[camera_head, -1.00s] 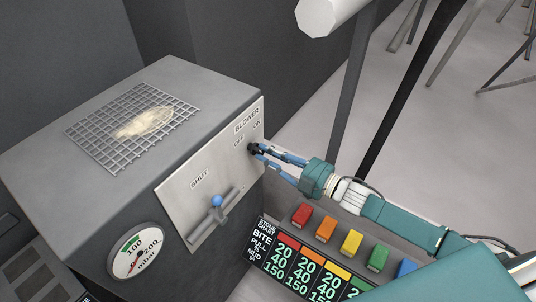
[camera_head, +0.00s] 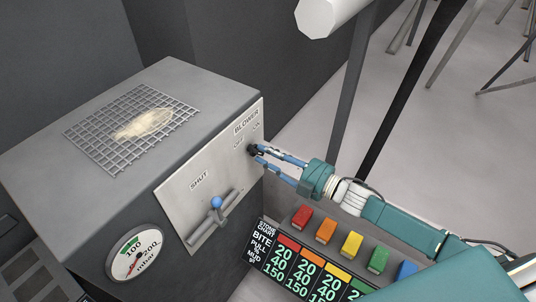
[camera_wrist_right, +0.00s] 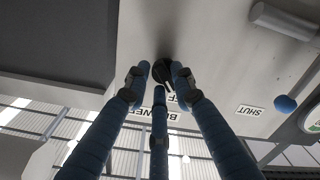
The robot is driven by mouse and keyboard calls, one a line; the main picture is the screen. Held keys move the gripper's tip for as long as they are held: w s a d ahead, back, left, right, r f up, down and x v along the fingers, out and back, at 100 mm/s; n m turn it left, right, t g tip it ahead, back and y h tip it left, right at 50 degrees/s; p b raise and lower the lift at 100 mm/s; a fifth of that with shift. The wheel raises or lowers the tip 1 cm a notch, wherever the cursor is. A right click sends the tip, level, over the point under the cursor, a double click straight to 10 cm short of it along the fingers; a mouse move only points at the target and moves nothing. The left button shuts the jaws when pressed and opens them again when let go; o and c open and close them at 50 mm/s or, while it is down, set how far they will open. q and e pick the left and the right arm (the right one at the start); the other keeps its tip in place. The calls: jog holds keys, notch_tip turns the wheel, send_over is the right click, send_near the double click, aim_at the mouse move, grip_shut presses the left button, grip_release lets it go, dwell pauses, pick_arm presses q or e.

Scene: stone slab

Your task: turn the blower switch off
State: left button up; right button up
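The blower switch is a small black knob (camera_wrist_right: 162,70) on the light front panel of a grey box, under the BLOWER label with OFF and ON marks. My right gripper (camera_head: 258,152) reaches it from the right in the head view, and its fingertips hide most of the knob there. In the right wrist view, the fingers of my right gripper (camera_wrist_right: 160,74) close around the knob, with a tip on each side and one finger below. Which mark the knob points to cannot be read clearly. My left gripper is not in view.
A lever with a blue ball (camera_head: 216,202) sits below the SHUT label on the same panel. A pressure gauge (camera_head: 135,254) is at lower left. Coloured blocks (camera_head: 326,231) and a stone chart (camera_head: 300,268) lie below my right arm. A wire grid (camera_head: 132,125) tops the box.

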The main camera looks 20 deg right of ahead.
jog(key=shift+o, duration=0.4)
jog(key=v, duration=1.2)
